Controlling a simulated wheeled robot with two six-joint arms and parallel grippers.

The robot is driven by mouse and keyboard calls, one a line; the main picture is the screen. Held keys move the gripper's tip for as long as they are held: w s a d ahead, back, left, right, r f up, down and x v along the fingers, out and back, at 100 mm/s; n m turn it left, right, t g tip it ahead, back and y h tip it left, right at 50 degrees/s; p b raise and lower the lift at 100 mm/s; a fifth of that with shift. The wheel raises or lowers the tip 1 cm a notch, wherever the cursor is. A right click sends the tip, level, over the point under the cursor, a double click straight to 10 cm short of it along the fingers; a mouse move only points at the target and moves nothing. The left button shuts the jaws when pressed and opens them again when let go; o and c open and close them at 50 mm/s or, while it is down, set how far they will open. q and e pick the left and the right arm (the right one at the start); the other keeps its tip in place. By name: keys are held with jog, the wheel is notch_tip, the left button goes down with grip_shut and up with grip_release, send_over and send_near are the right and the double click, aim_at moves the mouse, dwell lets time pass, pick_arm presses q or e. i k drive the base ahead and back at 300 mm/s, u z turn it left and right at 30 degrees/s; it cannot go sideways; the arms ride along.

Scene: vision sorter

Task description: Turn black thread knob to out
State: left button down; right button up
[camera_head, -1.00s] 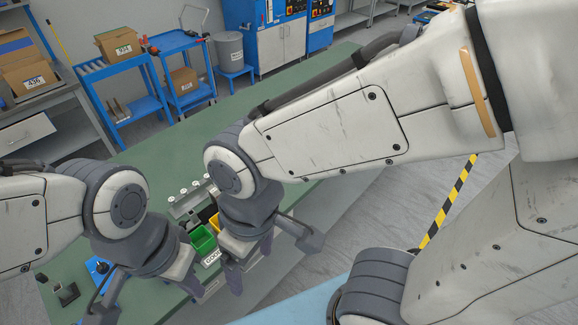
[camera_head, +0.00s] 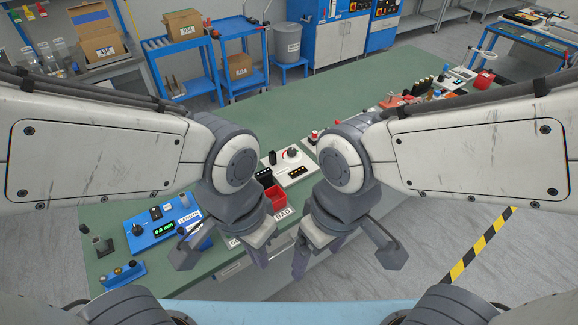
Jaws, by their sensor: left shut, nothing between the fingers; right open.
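A white device (camera_head: 293,172) sits on the green bench between my arms, with a round knob (camera_head: 292,153) that has a pale face and a dark upright part (camera_head: 272,157) on its left. A blue device marked LENGTH (camera_head: 163,222) at left has a black knob (camera_head: 138,229) and a lit green display. No thread label is readable, so I cannot tell which knob is the thread knob or where it points. My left gripper (camera_head: 258,258) is shut and empty at the bench's front edge. My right gripper (camera_head: 318,255) is open and empty, right of it. Neither touches a knob.
A small blue block with several buttons (camera_head: 122,273) is at front left. Assorted small items (camera_head: 420,92) crowd the bench's far right. The green bench (camera_head: 240,117) is clear behind my arms.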

aim_at(291, 153)
jog(key=u, duration=0.1)
jog(key=k, duration=1)
jog(key=z, duration=1.05)
jog(key=i, duration=1.4)
jog(key=u, duration=0.85)
jog(key=i, duration=0.55)
jog(key=u, duration=0.65)
